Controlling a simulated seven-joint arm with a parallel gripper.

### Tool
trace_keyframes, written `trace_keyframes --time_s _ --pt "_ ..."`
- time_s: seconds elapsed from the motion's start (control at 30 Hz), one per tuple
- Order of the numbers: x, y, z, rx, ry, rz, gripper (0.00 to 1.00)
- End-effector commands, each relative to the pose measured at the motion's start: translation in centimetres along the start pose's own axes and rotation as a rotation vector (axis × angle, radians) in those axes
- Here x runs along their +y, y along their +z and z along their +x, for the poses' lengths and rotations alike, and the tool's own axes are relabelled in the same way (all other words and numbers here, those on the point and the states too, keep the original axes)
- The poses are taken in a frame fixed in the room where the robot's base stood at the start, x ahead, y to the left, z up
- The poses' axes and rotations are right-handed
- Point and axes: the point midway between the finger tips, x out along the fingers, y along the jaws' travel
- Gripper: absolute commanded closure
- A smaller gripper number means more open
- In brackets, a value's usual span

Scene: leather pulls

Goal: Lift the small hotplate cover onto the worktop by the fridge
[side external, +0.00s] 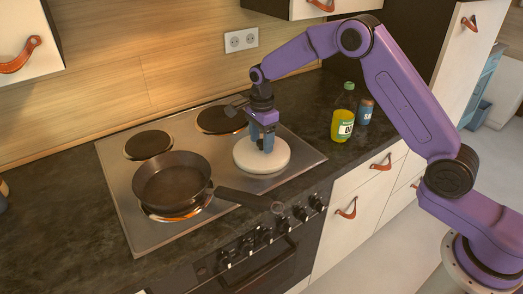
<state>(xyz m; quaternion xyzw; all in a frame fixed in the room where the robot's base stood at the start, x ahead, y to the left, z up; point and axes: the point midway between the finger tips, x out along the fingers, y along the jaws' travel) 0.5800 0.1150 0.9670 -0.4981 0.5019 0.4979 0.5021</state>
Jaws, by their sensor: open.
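The small hotplate cover (245,160) is a round, pale disc lying on the right front hotplate of the steel cooktop (300,161). My gripper (264,147) points down over the middle of the cover, with its blue fingers at or just above the cover's top. The jaws are open. I cannot tell whether the fingers touch the cover. The dark worktop (318,112) runs to the right of the cooktop, towards a dark tall unit (408,35) at the back right.
A black frying pan (172,181) sits on the front left hotplate, which glows orange, its handle reaching right. A green-yellow bottle (343,113) and a dark can (366,112) stand on the right worktop. Two rear hotplates are uncovered.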

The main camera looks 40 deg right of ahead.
Motion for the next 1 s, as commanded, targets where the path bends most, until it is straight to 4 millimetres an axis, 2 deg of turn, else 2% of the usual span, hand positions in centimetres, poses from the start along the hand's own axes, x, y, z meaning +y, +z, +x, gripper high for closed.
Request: trace_keyframes --time_s 0.07,0.23,0.67,0.77,0.9,1.0 --pt "0.0 0.0 0.0 0.0 0.0 0.0 0.43" --pt "0.0 0.0 0.0 0.0 0.0 0.0 0.98" --pt "0.0 0.0 -0.6 0.0 -0.002 0.0 0.99" --pt "0.0 0.0 -1.5 -0.001 -0.002 0.0 0.99" --pt "0.0 0.0 -3.5 -0.001 -0.004 0.0 0.99" --pt "1.3 -0.3 -4.9 0.0 -0.002 0.0 0.99"
